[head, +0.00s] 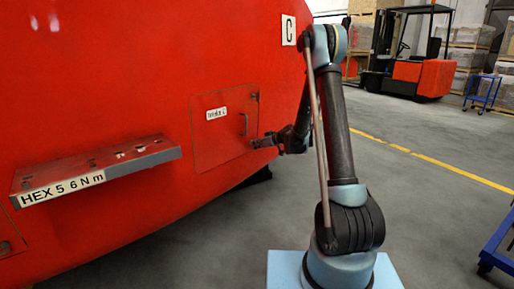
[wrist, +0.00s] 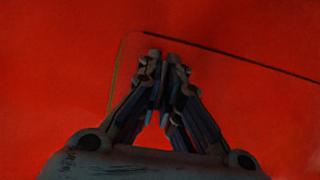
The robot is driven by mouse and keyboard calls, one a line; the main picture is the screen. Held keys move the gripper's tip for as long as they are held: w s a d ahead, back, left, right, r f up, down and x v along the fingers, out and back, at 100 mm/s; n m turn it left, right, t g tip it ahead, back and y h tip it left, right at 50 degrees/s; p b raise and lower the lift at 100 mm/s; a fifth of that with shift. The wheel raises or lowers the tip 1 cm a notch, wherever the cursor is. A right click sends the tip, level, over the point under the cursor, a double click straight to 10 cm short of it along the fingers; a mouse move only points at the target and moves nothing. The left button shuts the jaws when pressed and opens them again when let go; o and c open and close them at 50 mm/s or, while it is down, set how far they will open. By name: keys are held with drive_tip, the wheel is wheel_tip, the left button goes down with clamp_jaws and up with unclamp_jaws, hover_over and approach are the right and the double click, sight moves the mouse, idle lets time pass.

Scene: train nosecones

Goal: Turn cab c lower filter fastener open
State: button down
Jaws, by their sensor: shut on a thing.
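The red cab side carries a rectangular filter panel (head: 222,140) with a small white label (head: 216,113) and a handle (head: 244,124) near its right edge. A sign with the letter C (head: 289,30) is above it. My gripper (head: 256,143) is at the panel's lower right corner, reaching in from the right. In the wrist view my gripper (wrist: 165,62) has its fingers drawn together against the red surface, near a corner of the panel seam. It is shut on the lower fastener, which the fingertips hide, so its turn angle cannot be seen.
A red tool shelf (head: 110,158) marked HEX 5 6 Nm juts out left of the panel. A forklift (head: 420,72), stacked crates and a blue trolley (head: 482,91) stand far back right. Another blue cart (head: 497,240) is at the right edge. The floor between is clear.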

drive_tip(key=shift+w+d, duration=0.1)
drive_tip(key=c, duration=1.8)
unclamp_jaws()
drive_tip(key=v, duration=1.1)
drive_tip(key=shift+d+r, duration=0.15)
drive_tip(key=shift+d, duration=0.15)
drive_tip(key=shift+s, duration=0.3)
